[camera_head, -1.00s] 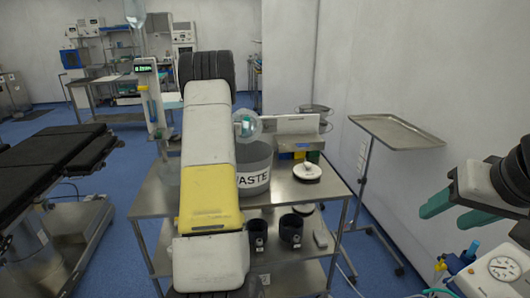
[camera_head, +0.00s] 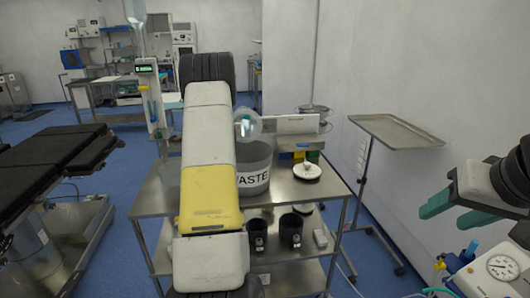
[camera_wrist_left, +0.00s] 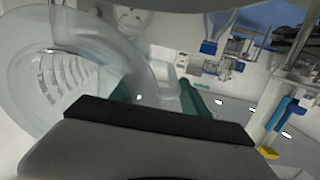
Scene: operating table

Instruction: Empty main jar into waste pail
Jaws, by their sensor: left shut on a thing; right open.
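The clear main jar (camera_head: 246,122) is above the waste pail (camera_head: 254,171), partly hidden behind my left arm. In the left wrist view the transparent jar (camera_wrist_left: 60,80) fills the left side and lies tilted, its ribbed round wall facing the camera. My left gripper (camera_wrist_left: 165,90) is shut on the jar; its teal fingers show there beside the clear wall. Whether anything is inside the jar, I cannot tell. The grey pail, marked WASTE, stands on the steel cart behind my left arm. My right gripper (camera_head: 443,214) is open and empty at the right edge, away from the cart.
The steel cart (camera_head: 150,203) also carries a white round lid-like piece (camera_head: 307,172) right of the pail. Two black cups (camera_head: 291,229) stand on its lower shelf. A tray stand (camera_head: 400,131) is at right. A gauge device (camera_head: 498,268) sits below my right gripper.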

